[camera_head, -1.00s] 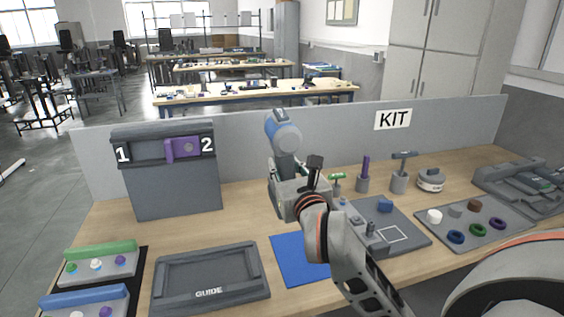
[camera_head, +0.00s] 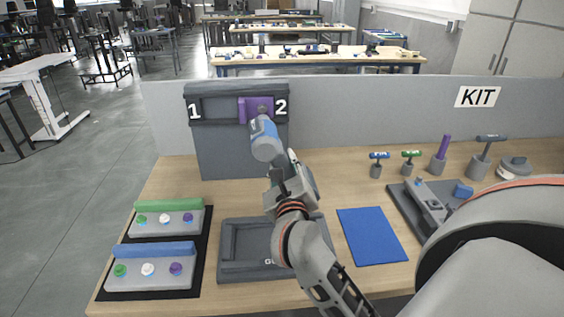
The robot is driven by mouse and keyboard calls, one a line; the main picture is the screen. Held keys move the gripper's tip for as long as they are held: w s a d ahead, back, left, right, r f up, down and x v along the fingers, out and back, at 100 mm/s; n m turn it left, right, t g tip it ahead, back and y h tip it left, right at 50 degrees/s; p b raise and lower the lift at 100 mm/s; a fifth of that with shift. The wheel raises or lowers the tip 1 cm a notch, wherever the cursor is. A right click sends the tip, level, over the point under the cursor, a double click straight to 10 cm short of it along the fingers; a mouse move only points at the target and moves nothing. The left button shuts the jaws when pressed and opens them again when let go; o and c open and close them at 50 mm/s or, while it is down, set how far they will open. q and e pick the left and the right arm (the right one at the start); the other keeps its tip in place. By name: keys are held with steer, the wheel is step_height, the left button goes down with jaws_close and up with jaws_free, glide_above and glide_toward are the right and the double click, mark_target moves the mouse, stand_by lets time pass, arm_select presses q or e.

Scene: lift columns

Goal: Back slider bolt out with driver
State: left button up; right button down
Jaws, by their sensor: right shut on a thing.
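The purple slider (camera_head: 244,111) sits in the dark rail of the upright grey panel (camera_head: 222,150), at the end by the label 2. A round grey bolt head (camera_head: 262,109) shows on the slider's face. My right gripper (camera_head: 279,169) is shut on the driver (camera_head: 265,140), a blue and grey cylinder. The driver points up and away toward the slider, its far end just below the bolt in the picture. I cannot tell whether it touches the bolt. The fingertips are partly hidden by the gripper body. My left gripper is out of view.
The GUIDE tray (camera_head: 230,262) lies below my right arm, with a blue mat (camera_head: 372,237) to its right. Two button boxes (camera_head: 162,276) stand at left. Small tools in holders (camera_head: 376,170) and a grey fixture (camera_head: 408,207) stand at right. A low partition (camera_head: 380,108) closes the back.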

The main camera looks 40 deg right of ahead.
steer(key=x, duration=0.4)
steer(key=shift+w+d+r+b, duration=0.1)
steer(key=shift+r+b, duration=0.1)
steer(key=shift+b, duration=0.1)
steer(key=shift+x, duration=0.85)
steer(key=shift+w+d, duration=0.3)
steer(key=shift+w, duration=0.25)
stand_by(1.0)
steer(key=shift+p, duration=0.5)
stand_by(0.5)
steer(key=shift+r, duration=0.2)
stand_by(0.4)
steer(key=shift+s+a+p, duration=0.2)
steer(key=shift+s+p, duration=0.2)
steer(key=shift+p, duration=0.5)
stand_by(1.2)
steer(key=shift+f, duration=0.1)
